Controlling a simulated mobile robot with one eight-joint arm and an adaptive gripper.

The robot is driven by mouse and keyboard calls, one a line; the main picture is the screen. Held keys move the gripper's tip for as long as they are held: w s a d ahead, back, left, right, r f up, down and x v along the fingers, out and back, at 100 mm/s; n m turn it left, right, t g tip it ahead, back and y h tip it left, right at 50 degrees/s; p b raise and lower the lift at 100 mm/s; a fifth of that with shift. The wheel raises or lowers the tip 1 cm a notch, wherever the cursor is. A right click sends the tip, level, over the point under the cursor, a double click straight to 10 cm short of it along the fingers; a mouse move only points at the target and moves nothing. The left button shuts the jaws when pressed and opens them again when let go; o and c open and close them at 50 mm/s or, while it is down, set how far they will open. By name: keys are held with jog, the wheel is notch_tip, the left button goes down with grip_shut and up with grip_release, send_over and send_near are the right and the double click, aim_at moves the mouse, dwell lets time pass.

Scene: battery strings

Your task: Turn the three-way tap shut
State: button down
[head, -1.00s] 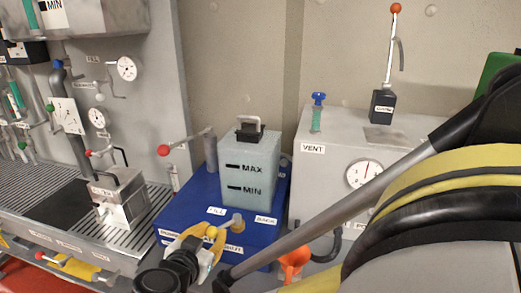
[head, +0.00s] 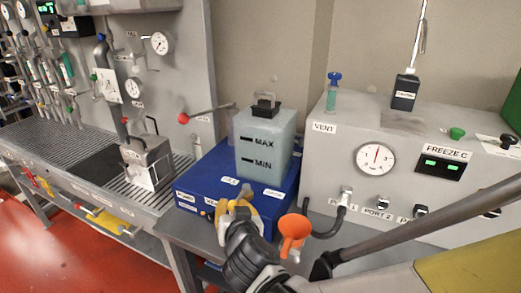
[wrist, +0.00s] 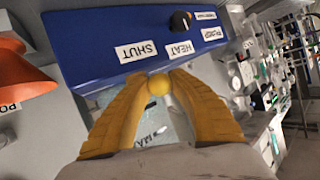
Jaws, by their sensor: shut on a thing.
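The three-way tap shows its yellow ball knob (wrist: 157,86) between my fingertips in the wrist view. My gripper (wrist: 157,80) is shut on this knob. In the head view my gripper (head: 238,208) is at the front of the blue unit (head: 200,172), and my fingers hide most of the tap. A SHUT label (wrist: 136,51) lies just beyond the knob in the wrist view, a little to its left, printed upside down there. A FILL label (head: 230,181) and another label (head: 273,194) are behind the gripper in the head view. The tap's spindle is hidden, so its exact setting cannot be told.
A translucent tank (head: 264,145) with MAX and MIN marks stands on the blue unit. An orange funnel (head: 293,232) is close on my gripper's right. A grey cabinet (head: 320,165) with a gauge stands to the right. A red-knobbed lever (head: 184,118) sticks out behind left.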

jog(key=shift+r, duration=0.1)
dwell(0.3)
jog(key=c, duration=1.1)
grip_release()
jog(key=shift+w, duration=0.1)
jog(key=shift+c, duration=0.2)
jog(key=v, duration=1.2)
jog(key=shift+d, duration=0.15)
jog(key=w+d+f+m+g+h, duration=0.15)
jog(key=d+h, duration=0.25)
jog(key=d, duration=1)
jog(key=s+d+f+g, duration=0.1)
jog(key=s+d+g, duration=0.3)
jog(key=d, duration=0.9)
jog(key=s, duration=0.3)
jog(key=shift+d+f, duration=0.2)
jog(key=shift+f, duration=0.15)
